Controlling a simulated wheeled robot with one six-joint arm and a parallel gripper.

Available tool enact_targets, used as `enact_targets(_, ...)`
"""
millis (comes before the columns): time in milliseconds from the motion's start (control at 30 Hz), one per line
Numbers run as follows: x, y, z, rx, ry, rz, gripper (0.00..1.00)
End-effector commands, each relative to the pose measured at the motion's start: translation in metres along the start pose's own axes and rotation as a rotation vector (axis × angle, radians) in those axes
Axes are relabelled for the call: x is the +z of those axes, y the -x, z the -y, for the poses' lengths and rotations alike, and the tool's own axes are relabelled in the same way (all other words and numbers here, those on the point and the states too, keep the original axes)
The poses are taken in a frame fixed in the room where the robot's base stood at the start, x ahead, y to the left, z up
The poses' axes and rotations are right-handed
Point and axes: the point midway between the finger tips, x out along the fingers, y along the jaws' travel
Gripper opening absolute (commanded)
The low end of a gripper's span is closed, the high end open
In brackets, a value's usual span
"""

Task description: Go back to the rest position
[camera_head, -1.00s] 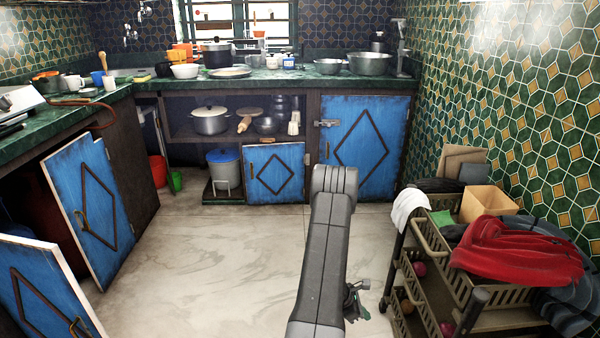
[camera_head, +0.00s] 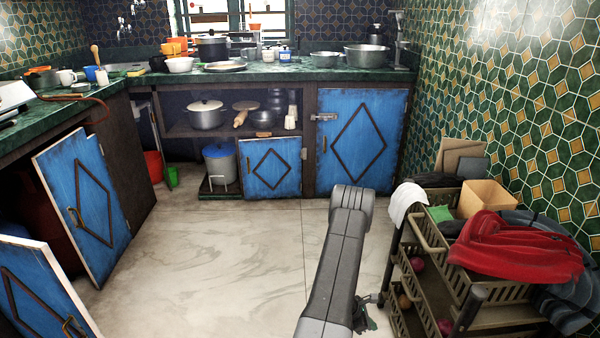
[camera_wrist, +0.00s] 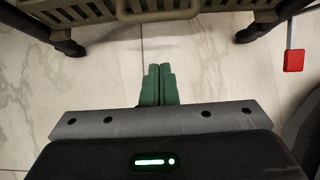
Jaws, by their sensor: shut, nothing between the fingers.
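My gripper (camera_wrist: 157,72) shows in the wrist view with its two green fingers together and nothing between them. It points down over the pale tiled floor, close to the lower edge of the cart (camera_wrist: 100,12). In the head view my gripper is mostly hidden behind my folded grey arm, low in the picture and just left of the cart (camera_head: 430,262). No other object is touching the fingers. The hotplate (camera_head: 12,98) is only partly in view at the left edge.
Blue cabinet doors stand open at the left (camera_head: 85,200) and lower left (camera_head: 35,285). The cart at right holds a red cloth (camera_head: 515,250) and a cardboard box (camera_head: 487,198). The middle floor (camera_head: 210,250) is clear. A red block-shaped thing (camera_wrist: 293,61) shows in the wrist view.

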Motion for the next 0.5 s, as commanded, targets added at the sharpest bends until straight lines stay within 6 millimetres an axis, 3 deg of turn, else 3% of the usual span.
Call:
enact_targets(100,-0.016,0.018,0.000,0.002,0.006,-0.001,0.00)
enact_targets(500,-0.069,0.060,0.000,0.002,0.003,0.000,0.00)
